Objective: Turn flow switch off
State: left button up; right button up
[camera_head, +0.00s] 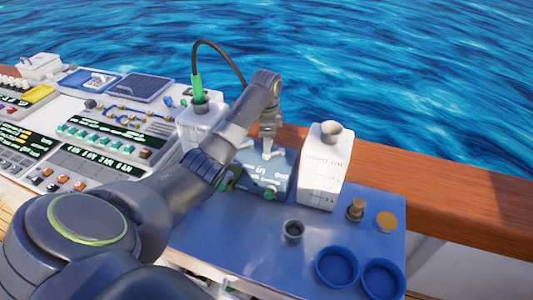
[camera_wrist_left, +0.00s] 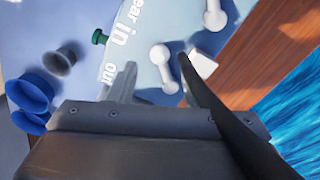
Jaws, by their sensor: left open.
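A blue box (camera_head: 262,178) marked "in" and "out" stands at the back of the blue table. Its lettered face also shows in the left wrist view (camera_wrist_left: 138,30). White lever-like pieces with rounded ends sit on it; one white lever (camera_wrist_left: 161,55) lies between my left fingers in that view. I cannot tell for sure which piece is the flow switch, or its setting. My left gripper (camera_head: 268,148) is over the box top, pointing down; in the left wrist view its fingers (camera_wrist_left: 157,75) are apart, with no clear contact on the lever. My right gripper is out of view.
A white canister (camera_head: 322,175) stands close to the right of the box. Another white bottle (camera_head: 200,122) with a green nozzle and black hose is behind my arm. Blue round caps (camera_head: 337,267) lie at the table's front. A wooden rail (camera_head: 440,205) runs behind; control panels (camera_head: 110,120) are left.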

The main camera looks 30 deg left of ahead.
aim_at(274, 154)
pick_arm(q)
jog(key=shift+f, duration=2.45)
jog(key=shift+r+p, duration=0.1)
jog(key=shift+p, duration=0.2)
jog(key=c, duration=1)
